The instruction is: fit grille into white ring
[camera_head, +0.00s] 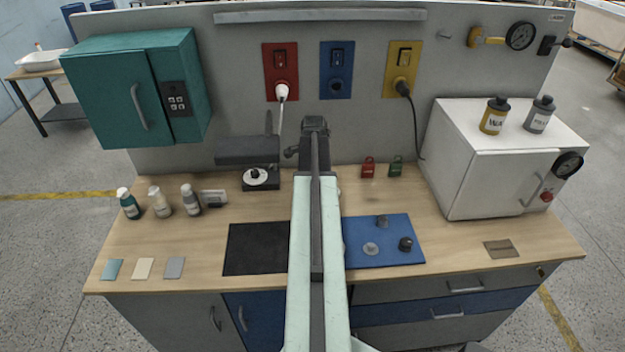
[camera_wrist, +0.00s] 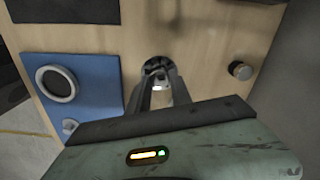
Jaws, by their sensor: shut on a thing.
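My gripper (camera_wrist: 157,75) is shut on a small dark round piece (camera_wrist: 157,66), taken as the grille; its face is partly hidden between the fingertips. It is held over the wooden bench top, with its height unclear. In the head view my gripper (camera_head: 315,125) is end-on beyond my arm, and the held piece is hidden. A white ring (camera_head: 262,179) with a dark centre lies on a dark grey device left of my arm. My gripper is apart from it.
A blue mat (camera_head: 355,257) holds a pale disc (camera_head: 371,248) and dark knobs (camera_head: 405,244). A black mat (camera_head: 255,262) lies left. Bottles (camera_head: 161,203) stand at left, padlocks (camera_head: 368,167) and a white box (camera_head: 450,150) at right. The wrist view shows a metal knob (camera_wrist: 240,70) on wood.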

